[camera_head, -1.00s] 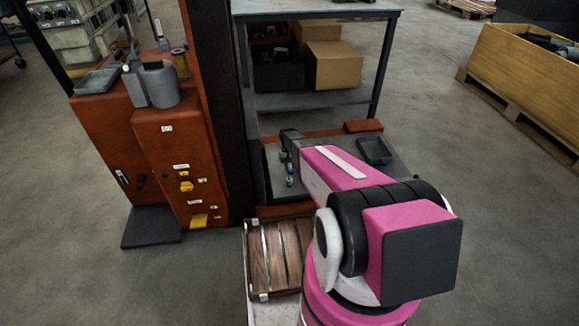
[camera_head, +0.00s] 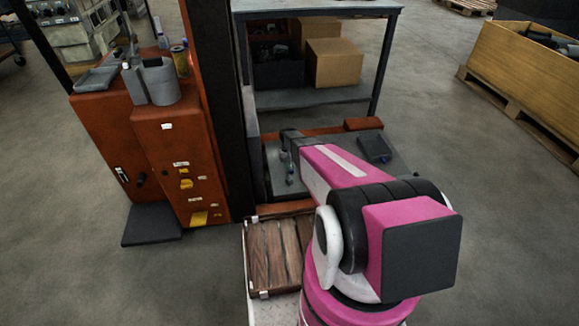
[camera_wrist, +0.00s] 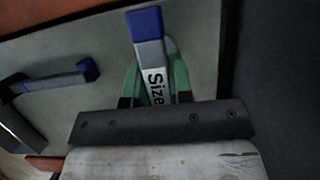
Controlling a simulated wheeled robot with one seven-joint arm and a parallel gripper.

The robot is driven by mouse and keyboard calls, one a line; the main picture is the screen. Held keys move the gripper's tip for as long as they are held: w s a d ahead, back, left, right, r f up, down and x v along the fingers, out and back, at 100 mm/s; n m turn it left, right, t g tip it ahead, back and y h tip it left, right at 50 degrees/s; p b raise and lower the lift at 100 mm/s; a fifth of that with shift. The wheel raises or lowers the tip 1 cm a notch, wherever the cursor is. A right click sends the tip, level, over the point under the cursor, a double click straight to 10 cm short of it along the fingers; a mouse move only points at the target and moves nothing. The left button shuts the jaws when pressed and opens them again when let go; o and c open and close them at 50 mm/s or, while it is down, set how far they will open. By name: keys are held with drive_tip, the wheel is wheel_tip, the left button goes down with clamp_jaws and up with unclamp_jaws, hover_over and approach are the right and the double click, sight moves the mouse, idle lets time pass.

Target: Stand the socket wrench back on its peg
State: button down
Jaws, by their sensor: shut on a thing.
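The socket wrench (camera_wrist: 150,52) shows in the wrist view as a grey piece with a blue end and the printed word "Size". My gripper (camera_wrist: 155,82) has its green fingers on either side of it and is shut on it. The wrench's blue end points away from my gripper, over a pale grey surface. I cannot tell whether the wrench touches that surface. In the head view my arm hides most of my gripper and the wrench. I cannot make out the peg for certain.
In the head view, a dark tray (camera_head: 374,147) sits on the grey worktop (camera_head: 398,172). A wooden slatted crate (camera_head: 262,297) is in front, an orange cabinet (camera_head: 150,150) at the left.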

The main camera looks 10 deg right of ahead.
drive_tip(key=shift+f, duration=0.55)
drive_tip(key=shift+c, duration=1.8)
unclamp_jaws()
drive_tip(key=shift+r, duration=4.5)
drive_tip(key=s+r+t, duration=0.3)
drive_tip(key=s+r, duration=1.8)
drive_tip(key=s, duration=0.3)
drive_tip(key=shift+t, duration=0.4)
